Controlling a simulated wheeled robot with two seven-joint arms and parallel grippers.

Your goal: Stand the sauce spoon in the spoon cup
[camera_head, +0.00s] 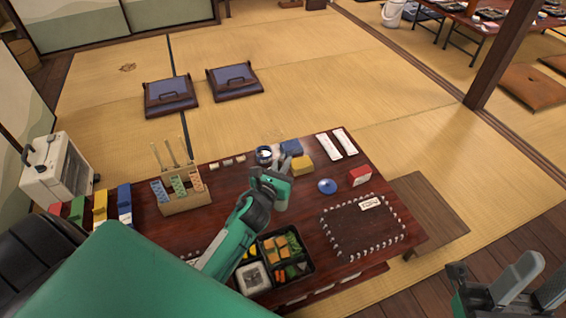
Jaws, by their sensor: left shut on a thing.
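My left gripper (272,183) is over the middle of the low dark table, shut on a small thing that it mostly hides. I take this to be the sauce spoon, but its shape cannot be made out. A small white and dark blue cup (264,154), apparently the spoon cup, stands just beyond the gripper near the table's far edge. Its inside is too small to read. My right gripper (533,283) is at the lower right, off the table, with its fingers apart and nothing visible between them.
Blue (291,147) and yellow (302,164) blocks sit right of the cup. A wooden caddy (184,203) holds upright sticks at left. A bento box (263,240) lies in front, near my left arm. A blue round dish (327,186) and dark mat (362,228) lie right.

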